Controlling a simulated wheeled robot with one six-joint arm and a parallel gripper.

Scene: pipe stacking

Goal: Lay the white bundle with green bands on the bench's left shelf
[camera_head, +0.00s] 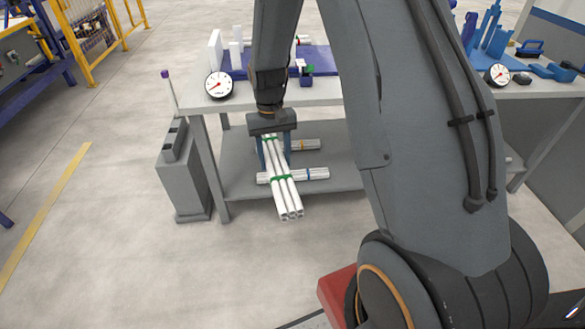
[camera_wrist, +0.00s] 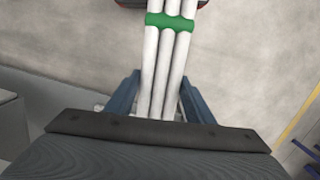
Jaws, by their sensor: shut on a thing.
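The white bundle with green bands (camera_head: 284,192) is a set of white pipes held by my gripper (camera_head: 274,155). In the wrist view the bundle (camera_wrist: 167,60) runs between the blue fingers of my gripper (camera_wrist: 160,98), with one green band showing. Its open pipe ends point toward the head camera, past the front of the bench. The bench's left shelf (camera_head: 235,160) is the grey lower board under the tabletop. The bundle is over this shelf, across other pipes there. I cannot tell whether it touches them.
On the shelf lie a white bundle with a blue band (camera_head: 318,174) and one with an orange band (camera_head: 305,145). The tabletop (camera_head: 325,92) holds a gauge (camera_head: 219,84). Floor in front is clear.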

